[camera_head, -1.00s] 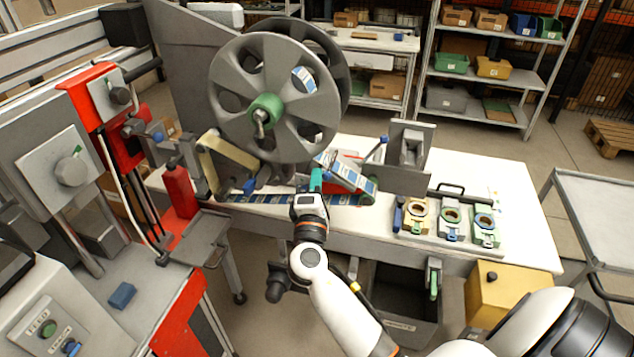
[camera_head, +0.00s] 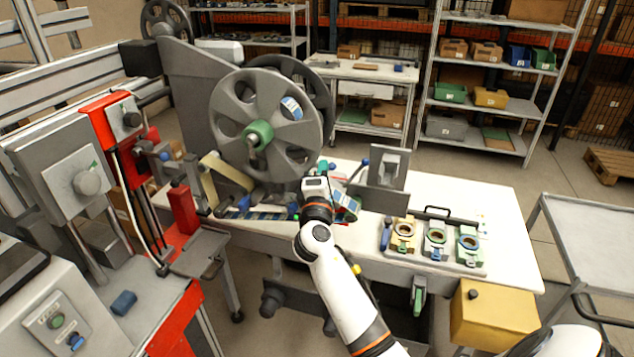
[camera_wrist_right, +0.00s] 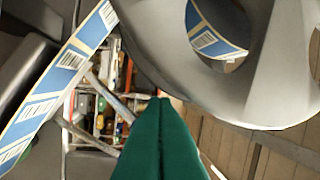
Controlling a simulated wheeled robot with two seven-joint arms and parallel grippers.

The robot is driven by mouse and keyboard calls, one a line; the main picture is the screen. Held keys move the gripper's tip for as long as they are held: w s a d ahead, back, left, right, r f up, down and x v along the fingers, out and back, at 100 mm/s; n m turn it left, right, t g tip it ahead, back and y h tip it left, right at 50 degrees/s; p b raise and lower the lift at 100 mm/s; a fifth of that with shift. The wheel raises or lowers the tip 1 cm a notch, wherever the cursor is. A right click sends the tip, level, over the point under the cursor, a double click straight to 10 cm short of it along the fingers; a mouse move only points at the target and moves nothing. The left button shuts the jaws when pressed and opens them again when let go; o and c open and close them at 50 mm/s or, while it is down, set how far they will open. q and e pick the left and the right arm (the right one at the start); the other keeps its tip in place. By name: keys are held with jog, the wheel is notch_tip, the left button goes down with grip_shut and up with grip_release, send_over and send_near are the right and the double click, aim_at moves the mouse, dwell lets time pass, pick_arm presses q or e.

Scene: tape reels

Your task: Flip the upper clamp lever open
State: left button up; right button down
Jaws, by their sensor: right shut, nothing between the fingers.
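The large grey reel (camera_head: 231,103) stands upright on the machine, with a green hub (camera_head: 258,134) and a small grey lever (camera_head: 253,156) at its centre. A blue-tipped lever (camera_head: 365,163) stands to the right, by a grey bracket. I cannot tell which lever is the upper clamp lever. My right gripper (camera_head: 322,165) is at the reel's lower right, clear of the hub. In the right wrist view its green fingers (camera_wrist_right: 160,104) are shut and empty, with the reel (camera_wrist_right: 285,95) close above right. My left gripper is out of view.
A blue-and-white label strip (camera_wrist_right: 62,72) runs diagonally at left in the wrist view. The white table (camera_head: 480,205) holds a tray with several ring-shaped fixtures. A red bottle-like part (camera_head: 184,208) and a yellow box (camera_head: 494,314) stand nearby.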

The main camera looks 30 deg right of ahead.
jog(key=shift+w+d+r, duration=0.15)
jog(key=shift+d+r, duration=0.3)
jog(key=shift+d, duration=0.2)
jog(key=shift+w+d+r, duration=0.15)
jog(key=shift+d+r, duration=0.3)
jog(key=shift+d, duration=0.15)
jog(key=shift+d+r, duration=0.35)
jog(key=shift+d, duration=0.2)
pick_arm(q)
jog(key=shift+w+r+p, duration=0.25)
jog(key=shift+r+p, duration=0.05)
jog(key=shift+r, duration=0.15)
pick_arm(e)
jog(key=shift+x, duration=0.75)
jog(key=shift+s+d+r, duration=0.1)
jog(key=shift+s, duration=0.05)
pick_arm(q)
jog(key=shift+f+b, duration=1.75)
pick_arm(e)
send_near(330, 165)
jog(key=shift+s+d+r, duration=0.2)
jog(key=shift+d+r, duration=0.05)
jog(key=shift+r, duration=0.35)
jog(key=shift+s+d+r, duration=0.15)
jog(key=shift+d+r, duration=0.05)
jog(key=shift+r, duration=0.4)
jog(key=shift+f, duration=0.1)
